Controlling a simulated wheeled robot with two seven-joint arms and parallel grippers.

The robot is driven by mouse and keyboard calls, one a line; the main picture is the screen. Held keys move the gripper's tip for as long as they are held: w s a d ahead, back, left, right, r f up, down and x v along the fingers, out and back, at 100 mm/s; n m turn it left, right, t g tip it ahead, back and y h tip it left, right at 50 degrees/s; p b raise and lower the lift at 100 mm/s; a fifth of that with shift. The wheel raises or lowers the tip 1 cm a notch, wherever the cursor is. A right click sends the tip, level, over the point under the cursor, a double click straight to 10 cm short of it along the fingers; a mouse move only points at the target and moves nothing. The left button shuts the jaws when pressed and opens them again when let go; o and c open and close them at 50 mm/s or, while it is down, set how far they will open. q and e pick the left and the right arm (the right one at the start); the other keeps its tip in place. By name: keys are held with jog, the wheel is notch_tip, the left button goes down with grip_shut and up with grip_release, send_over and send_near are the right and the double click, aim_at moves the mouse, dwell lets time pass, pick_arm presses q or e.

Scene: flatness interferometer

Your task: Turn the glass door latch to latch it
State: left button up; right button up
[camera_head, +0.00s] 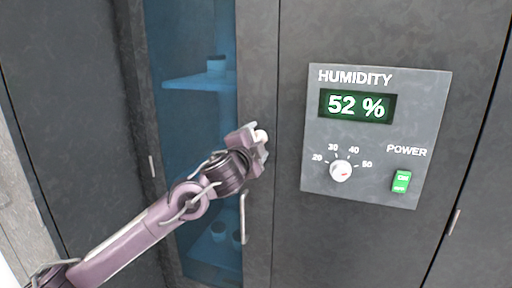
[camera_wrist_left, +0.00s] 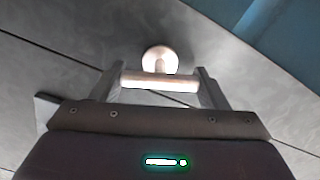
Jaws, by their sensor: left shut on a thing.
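The glass door (camera_head: 185,120) is a tall blue pane in a dark grey frame, left of centre in the head view. The latch (camera_head: 261,136) shows as a small pale end at the frame's right side, mostly hidden by my left gripper (camera_head: 258,145). In the left wrist view the latch is a pale metal crossbar (camera_wrist_left: 145,80) on a short stem with a round base. My left gripper (camera_wrist_left: 160,88) is shut on the crossbar, one finger at each end of it. My right gripper is in neither view.
A bent metal door handle (camera_head: 243,218) hangs below the gripper. Right of the door is a humidity panel (camera_head: 430,100) with a display reading 52 %, a dial (camera_head: 341,171) and a green power switch (camera_head: 401,181).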

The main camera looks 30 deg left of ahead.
pick_arm(q)
jog(key=shift+f+m+b, duration=0.1)
jog(key=shift+m+b, duration=0.6)
jog(key=shift+m, duration=1.1)
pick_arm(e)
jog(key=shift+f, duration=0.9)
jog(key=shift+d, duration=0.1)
pick_arm(q)
jog(key=o, duration=1)
jog(key=shift+b+v, duration=0.65)
jog(key=shift+v, duration=3.25)
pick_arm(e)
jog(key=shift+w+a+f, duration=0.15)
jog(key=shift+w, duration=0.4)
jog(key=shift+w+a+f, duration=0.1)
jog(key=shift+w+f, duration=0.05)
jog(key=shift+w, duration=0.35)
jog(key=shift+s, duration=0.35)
